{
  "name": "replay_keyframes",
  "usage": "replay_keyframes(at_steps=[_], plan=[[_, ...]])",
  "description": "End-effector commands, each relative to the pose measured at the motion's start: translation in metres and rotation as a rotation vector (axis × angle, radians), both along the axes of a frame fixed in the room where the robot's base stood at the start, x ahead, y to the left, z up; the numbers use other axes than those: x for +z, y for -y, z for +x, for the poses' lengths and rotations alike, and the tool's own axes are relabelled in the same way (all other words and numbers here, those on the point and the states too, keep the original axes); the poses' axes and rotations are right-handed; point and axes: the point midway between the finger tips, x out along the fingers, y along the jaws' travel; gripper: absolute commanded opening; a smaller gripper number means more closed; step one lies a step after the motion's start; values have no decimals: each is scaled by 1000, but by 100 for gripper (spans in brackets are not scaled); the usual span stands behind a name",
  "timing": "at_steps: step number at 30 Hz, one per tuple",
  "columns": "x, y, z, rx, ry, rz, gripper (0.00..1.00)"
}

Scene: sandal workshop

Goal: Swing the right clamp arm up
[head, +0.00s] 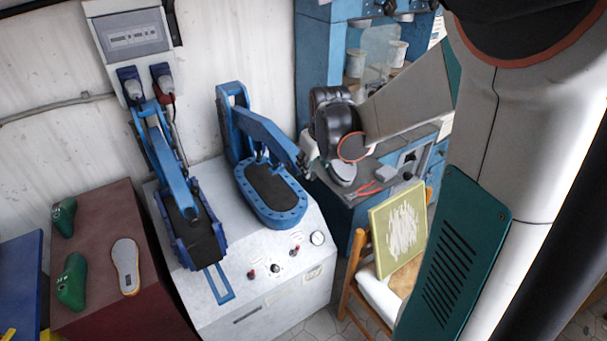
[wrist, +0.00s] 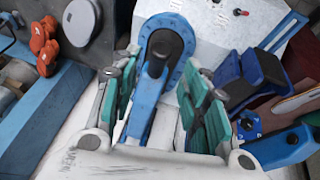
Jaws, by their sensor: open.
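The right clamp arm (head: 264,130) is a blue bar on the white press (head: 290,222). It slopes down to the right from its upright post, above a blue oval bed with a dark pad (head: 272,188). My gripper (head: 307,152) is at the bar's right end. In the wrist view the open gripper (wrist: 157,98) has its teal-padded fingers on either side of the blue bar (wrist: 146,104). Gaps show between bar and pads there, and the jaws are not shut on it. The bar's far end is partly hidden by my gripper in the head view.
The left clamp arm (head: 158,150) slopes down to a dark blue-edged mould (head: 192,240). Knobs and a gauge (head: 317,238) are on the press front. A maroon cabinet (head: 105,300) with green lasts is left; a chair with a yellow panel (head: 398,232) is right.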

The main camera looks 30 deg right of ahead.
Motion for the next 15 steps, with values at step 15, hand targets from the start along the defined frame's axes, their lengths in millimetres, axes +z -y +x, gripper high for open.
replay_keyframes(at_steps=[15], plan=[[-54,7,22,0,0,0,41]])
